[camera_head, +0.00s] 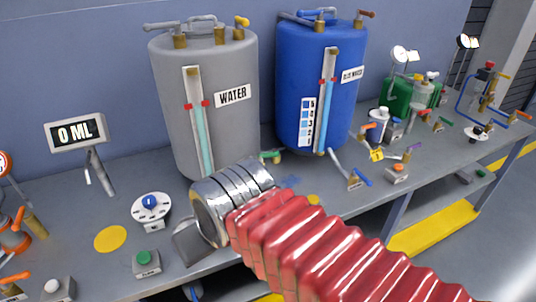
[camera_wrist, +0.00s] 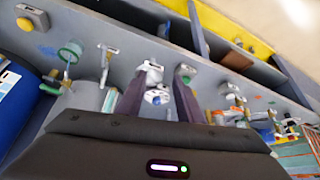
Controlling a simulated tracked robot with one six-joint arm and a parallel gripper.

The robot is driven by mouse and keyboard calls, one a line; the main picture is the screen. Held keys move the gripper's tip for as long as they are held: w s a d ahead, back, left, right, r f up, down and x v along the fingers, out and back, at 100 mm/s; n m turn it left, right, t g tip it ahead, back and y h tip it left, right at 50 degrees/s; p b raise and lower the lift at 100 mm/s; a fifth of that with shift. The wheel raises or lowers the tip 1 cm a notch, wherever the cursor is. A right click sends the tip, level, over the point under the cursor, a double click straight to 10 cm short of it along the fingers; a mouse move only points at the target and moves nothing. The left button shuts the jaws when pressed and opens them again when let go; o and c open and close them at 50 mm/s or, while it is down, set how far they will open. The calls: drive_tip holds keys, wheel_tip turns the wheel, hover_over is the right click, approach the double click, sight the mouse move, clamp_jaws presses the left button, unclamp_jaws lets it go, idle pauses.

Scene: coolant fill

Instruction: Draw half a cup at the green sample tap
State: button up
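The green sample tap (camera_head: 270,157) shows low between the grey water tank (camera_head: 203,100) and the blue tank (camera_head: 320,85), partly beside my wrist. In the wrist view a green handle (camera_wrist: 50,86) and a green ring (camera_wrist: 70,51) show near the grey tank; I cannot tell whether the ring is a cup. No cup is clearly visible in the head view. My gripper (camera_wrist: 160,80) has its two fingers apart, with nothing held between them. A dial and a green button lie beyond the fingers. In the head view my wrist hides most of the gripper.
A display (camera_head: 75,133) reads 0 ML. A white dial with a blue knob (camera_head: 150,207), a green button box (camera_head: 146,262) and a yellow disc (camera_head: 110,238) are on the grey bench left of my wrist. Valves and levers (camera_head: 350,170) crowd the bench at right.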

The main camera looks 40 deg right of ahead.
drive_tip(key=shift+d, duration=0.1)
drive_tip(key=w+d+m+g, duration=0.1)
drive_tip(key=w+d+m, duration=0.45)
drive_tip(key=d, duration=0.65)
drive_tip(key=w+d+f+m+g+y, duration=0.1)
drive_tip(key=w+d+m, duration=0.4)
drive_tip(key=d, duration=0.7)
drive_tip(key=w+d+m+g, duration=0.1)
drive_tip(key=w+d+m, duration=0.4)
drive_tip(key=d, duration=0.8)
drive_tip(key=w+d+r+m+t+y, duration=0.1)
drive_tip(key=w+d+r+m+y, duration=0.1)
drive_tip(key=r+m, duration=0.4)
drive_tip(key=shift+w+d+m, duration=0.15)
drive_tip(key=shift+d+m, duration=0.55)
drive_tip(key=shift+m, duration=0.25)
drive_tip(key=shift+f, duration=0.1)
